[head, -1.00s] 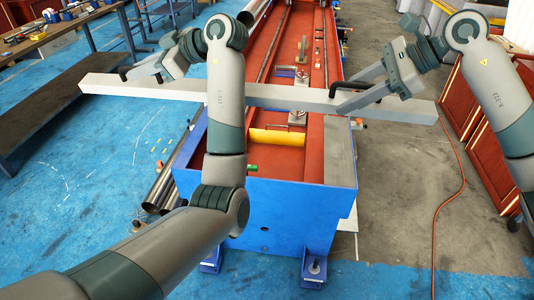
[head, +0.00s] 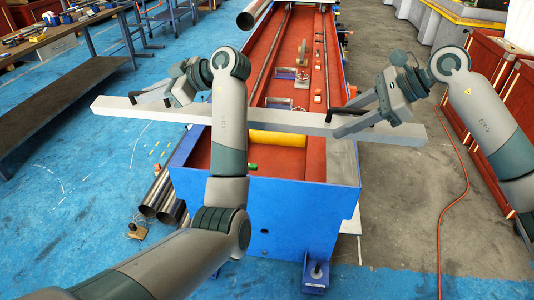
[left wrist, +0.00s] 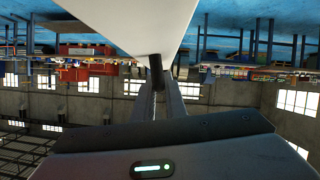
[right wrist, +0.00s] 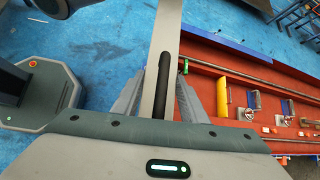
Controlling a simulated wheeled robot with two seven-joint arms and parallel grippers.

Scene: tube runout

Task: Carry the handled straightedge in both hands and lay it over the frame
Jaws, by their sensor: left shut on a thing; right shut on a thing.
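The straightedge (head: 300,121) is a long pale grey bar lying crosswise over the near part of the frame (head: 265,215), which is blue outside and red inside. Its ends stick out past both sides, and its right end looks slightly lower in the picture. I cannot tell whether it touches the frame. My left gripper (head: 147,97) is shut on the black left handle; the handle (left wrist: 157,72) and pale bar (left wrist: 135,22) show in the left wrist view. My right gripper (head: 350,118) is shut on the right handle, which the right wrist view shows between the fingers (right wrist: 165,90).
A yellow roller (head: 277,139) lies across the frame just nearer than the bar. Metal tubes (head: 160,190) lie on the floor at left. A workbench (head: 60,35) stands back left, red cabinets (head: 500,85) at right. An orange cable (head: 465,190) crosses the right floor.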

